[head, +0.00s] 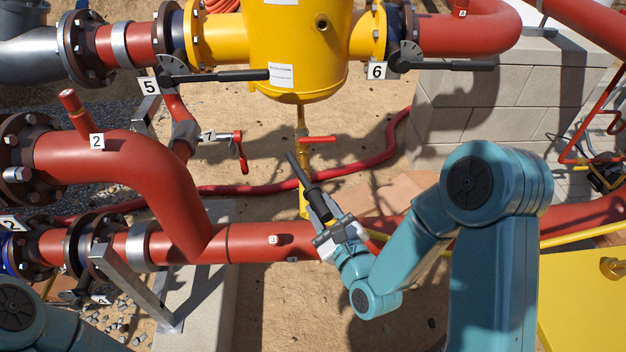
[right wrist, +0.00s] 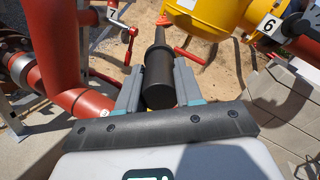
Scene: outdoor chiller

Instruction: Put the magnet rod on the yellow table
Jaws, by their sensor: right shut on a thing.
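The magnet rod (head: 302,175) is black, with a thin upper part and a thicker grip. My right gripper (head: 322,208) is shut on its thick lower end and holds it tilted, above the red pipe and in front of the yellow vessel. In the right wrist view, the rod (right wrist: 159,82) sits between the two grey fingers of my right gripper (right wrist: 158,92) and points away from the wrist. A flat yellow surface (head: 575,310), which looks like the yellow table, is at the lower right, partly cut off. My left gripper is outside the head view.
A yellow vessel (head: 300,55) with black valve levers hangs at the back. Red pipes (head: 260,242) cross the front and left. A red-handled drain valve (head: 318,139) is close to the rod. A concrete block wall (head: 490,100) and a yellow rail (head: 580,234) are at right.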

